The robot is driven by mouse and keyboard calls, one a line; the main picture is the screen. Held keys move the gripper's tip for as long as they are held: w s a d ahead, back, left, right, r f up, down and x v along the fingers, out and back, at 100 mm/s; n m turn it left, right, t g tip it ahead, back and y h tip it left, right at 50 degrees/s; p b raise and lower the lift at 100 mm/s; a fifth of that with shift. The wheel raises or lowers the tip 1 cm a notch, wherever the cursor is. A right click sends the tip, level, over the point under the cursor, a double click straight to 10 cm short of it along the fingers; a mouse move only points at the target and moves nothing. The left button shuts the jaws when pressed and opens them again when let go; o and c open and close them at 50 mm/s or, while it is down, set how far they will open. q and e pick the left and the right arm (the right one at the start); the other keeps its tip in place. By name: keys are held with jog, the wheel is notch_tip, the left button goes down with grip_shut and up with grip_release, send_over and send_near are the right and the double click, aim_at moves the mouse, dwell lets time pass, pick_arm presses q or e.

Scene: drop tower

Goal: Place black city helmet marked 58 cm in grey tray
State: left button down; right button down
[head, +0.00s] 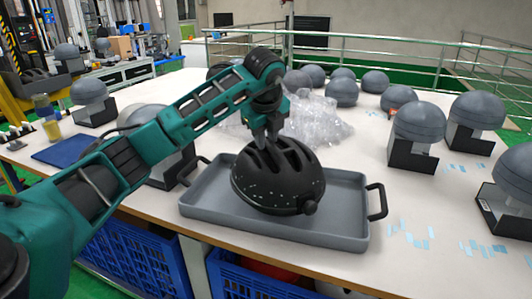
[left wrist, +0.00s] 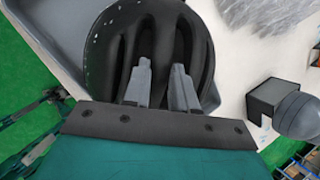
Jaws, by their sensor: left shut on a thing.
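The black helmet (head: 279,177) has long vents and small light specks on its shell. It is upright inside the grey tray (head: 340,230), which has black handles at its ends. I cannot tell whether the helmet rests fully on the tray floor. My left gripper (head: 268,143) comes down on top of the helmet and is shut on it at the vents. In the left wrist view the two grey fingers (left wrist: 162,88) reach into the vents of the helmet (left wrist: 110,50). No 58 cm marking is readable. My right gripper is not in view.
Several grey headforms on black stands (head: 417,135) fill the right and back of the white table. Clear plastic wrap (head: 310,120) lies behind the tray. Light blue strips (head: 415,240) lie to the right. A blue mat (head: 66,150) is at the left. Blue crates (head: 130,262) stand below.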

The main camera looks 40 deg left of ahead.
pick_arm(q)
notch_tip(320, 180, down, 4)
jog(key=c, duration=0.9)
grip_release()
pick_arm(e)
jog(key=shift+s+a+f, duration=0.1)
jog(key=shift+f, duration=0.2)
pick_arm(q)
jog(key=v, duration=1.2)
jog(key=shift+p, duration=0.45)
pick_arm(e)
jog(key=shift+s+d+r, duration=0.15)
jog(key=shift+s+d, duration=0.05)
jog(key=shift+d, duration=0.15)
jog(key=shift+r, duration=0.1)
